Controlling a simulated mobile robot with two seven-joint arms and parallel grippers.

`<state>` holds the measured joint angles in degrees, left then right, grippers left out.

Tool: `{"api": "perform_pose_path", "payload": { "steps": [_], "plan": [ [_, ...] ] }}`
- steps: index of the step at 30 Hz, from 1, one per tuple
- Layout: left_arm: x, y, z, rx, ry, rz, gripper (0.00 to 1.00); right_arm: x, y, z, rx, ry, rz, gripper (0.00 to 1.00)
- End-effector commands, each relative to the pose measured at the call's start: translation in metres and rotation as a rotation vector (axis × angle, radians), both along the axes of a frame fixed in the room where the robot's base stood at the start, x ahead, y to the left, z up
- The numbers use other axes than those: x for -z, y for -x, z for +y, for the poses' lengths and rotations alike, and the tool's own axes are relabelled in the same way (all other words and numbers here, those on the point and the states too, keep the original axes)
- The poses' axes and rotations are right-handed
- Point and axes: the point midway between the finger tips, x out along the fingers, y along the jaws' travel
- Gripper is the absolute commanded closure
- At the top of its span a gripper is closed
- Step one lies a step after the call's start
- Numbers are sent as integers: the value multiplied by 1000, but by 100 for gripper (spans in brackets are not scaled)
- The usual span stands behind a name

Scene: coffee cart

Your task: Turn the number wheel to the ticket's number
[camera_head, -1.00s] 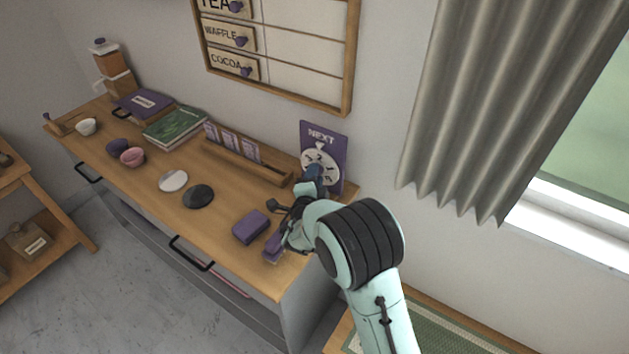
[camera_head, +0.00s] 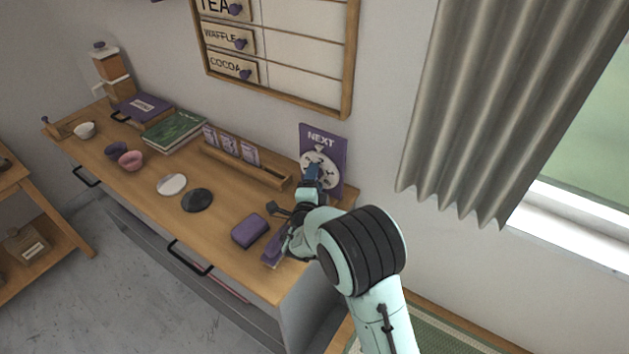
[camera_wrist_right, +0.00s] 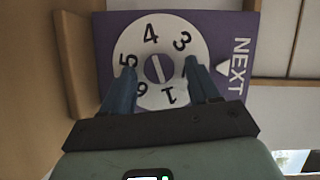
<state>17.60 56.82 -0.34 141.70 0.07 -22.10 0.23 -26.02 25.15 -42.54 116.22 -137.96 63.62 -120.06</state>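The number wheel is a white disc (camera_wrist_right: 122,48) with black digits and a slotted centre hub, on a purple NEXT board (camera_head: 336,140) at the counter's right end. In the right wrist view, 5, 4, 3 and 1 show, with a partly covered digit below the hub. A white pointer marks the NEXT side; the digit there is hidden by a finger. My right gripper (camera_wrist_right: 160,68) is open, its blue fingers apart on either side of the hub, over the disc's face. It also shows in the head view (camera_head: 312,172). Purple-printed tickets (camera_head: 229,145) stand in a wooden rail, unreadable. My left gripper is out of view.
A purple block (camera_head: 249,230) and a flat purple item (camera_head: 273,256) lie near my right wrist. Black (camera_head: 197,200) and white (camera_head: 172,184) discs lie mid-counter. The wooden ticket rail (camera_head: 266,175) stands left of the board. A wall and curtain (camera_head: 480,110) are close behind.

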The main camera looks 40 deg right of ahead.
Motion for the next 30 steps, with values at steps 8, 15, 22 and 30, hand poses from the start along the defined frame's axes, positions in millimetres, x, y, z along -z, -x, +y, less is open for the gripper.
{"api": "perform_pose_path", "payload": {
  "steps": [8, 15, 22, 30],
  "plan": [
    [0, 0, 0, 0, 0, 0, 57, 0, 3, 5, -2, -2, 0, 39],
    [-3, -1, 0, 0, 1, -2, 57, -3, 30, 39, -6, -4, 2, 39],
    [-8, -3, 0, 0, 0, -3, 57, -5, 63, 78, -5, -2, 2, 39],
    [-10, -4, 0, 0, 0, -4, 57, -7, 84, 101, -1, -1, 1, 39]
  ]
}}
